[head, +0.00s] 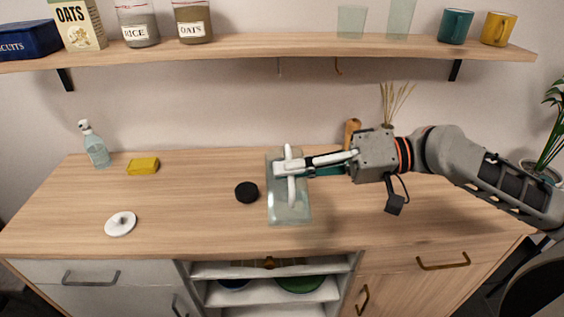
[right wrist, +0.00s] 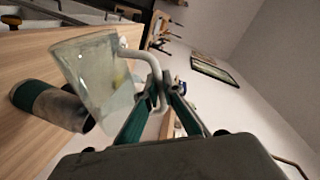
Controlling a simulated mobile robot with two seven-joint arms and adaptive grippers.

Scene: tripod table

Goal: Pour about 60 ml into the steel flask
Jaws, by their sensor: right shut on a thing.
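My right gripper (right wrist: 165,95) is shut on the white handle (right wrist: 140,60) of a clear glass jug (right wrist: 95,75). In the head view the right gripper (head: 298,168) reaches in from the right, and the jug (head: 290,212) is held over the middle of the counter. How much liquid is in the jug, and its exact tilt, I cannot tell. In the right wrist view a dark and steel-grey cylinder with a teal band, apparently the flask (right wrist: 55,106), is close beside the jug, which partly overlaps it. I cannot make it out in the head view. My left gripper is not in view.
A black disc (head: 247,192) lies left of the jug, and a white lid (head: 121,223) lies farther left. A spray bottle (head: 95,146) and yellow sponge (head: 143,166) stand at the back left. The wall shelf (head: 250,48) holds jars, glasses and mugs. The front-left counter is mostly clear.

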